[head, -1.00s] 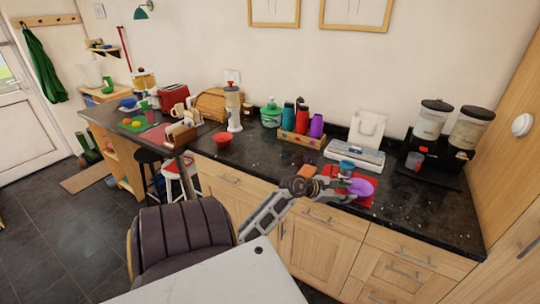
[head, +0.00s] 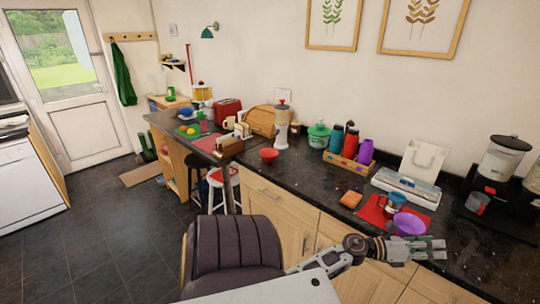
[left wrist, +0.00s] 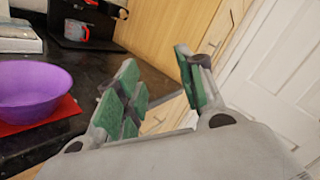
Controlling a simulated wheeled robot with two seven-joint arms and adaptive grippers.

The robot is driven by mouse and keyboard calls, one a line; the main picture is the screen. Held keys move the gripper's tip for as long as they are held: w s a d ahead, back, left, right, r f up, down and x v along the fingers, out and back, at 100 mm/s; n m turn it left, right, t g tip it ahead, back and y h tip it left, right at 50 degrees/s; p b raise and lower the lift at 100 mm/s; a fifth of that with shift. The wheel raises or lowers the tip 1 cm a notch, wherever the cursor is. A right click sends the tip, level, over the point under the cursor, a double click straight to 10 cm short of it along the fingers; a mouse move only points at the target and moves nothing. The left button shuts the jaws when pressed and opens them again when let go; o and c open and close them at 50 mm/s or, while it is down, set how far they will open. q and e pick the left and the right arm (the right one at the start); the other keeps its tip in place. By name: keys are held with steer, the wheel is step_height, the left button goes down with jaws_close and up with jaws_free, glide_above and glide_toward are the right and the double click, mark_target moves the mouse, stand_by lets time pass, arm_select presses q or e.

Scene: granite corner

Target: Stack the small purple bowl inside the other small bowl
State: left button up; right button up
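The small purple bowl (head: 409,224) sits upright on the front right part of a red mat (head: 371,212); it also shows at the left of the left wrist view (left wrist: 32,90). A small red bowl (head: 269,155) stands on the dark counter further left, well apart from the purple one. My left gripper (head: 432,249) is at the counter's front edge, just in front of and right of the purple bowl. In the left wrist view its green-padded fingers (left wrist: 157,72) are spread with nothing between them. My right gripper is out of view.
A blue cup (head: 395,201) stands on the mat close behind the purple bowl. A crate of bottles (head: 348,162) stands behind. The counter between red bowl and block is mostly clear.

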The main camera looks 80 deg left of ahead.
arm_select(q)
step_height(320, 180, down, 20)
steer(key=d+n+g+y, duration=0.15)
steer(key=n+y, duration=0.35)
steer(key=n, duration=1)
steer(key=s+d+f+n+g+y, duration=0.1)
steer(key=s+f+n+g, duration=0.15)
steer(key=s+f, duration=0.65)
steer(key=s+d+f+n+g, duration=0.1)
steer(key=s+f+n+g, duration=0.2)
steer(key=f, duration=1.2)
steer(key=s+d+f+n+g, duration=0.2)
steer(key=s+f+n+g, duration=0.35)
steer(key=s+f, duration=1.1)
steer(key=s+f+n+g, duration=0.2)
steer(key=s+f, duration=0.1)
steer(key=s, duration=0.8)
steer(key=s+d+f+n+g, duration=0.1)
steer(key=s+f+g, duration=0.1)
steer(key=s, duration=1)
steer(key=shift+d+f+n, duration=0.3)
steer(key=shift+f+n, duration=0.1)
steer(key=shift+f, duration=0.35)
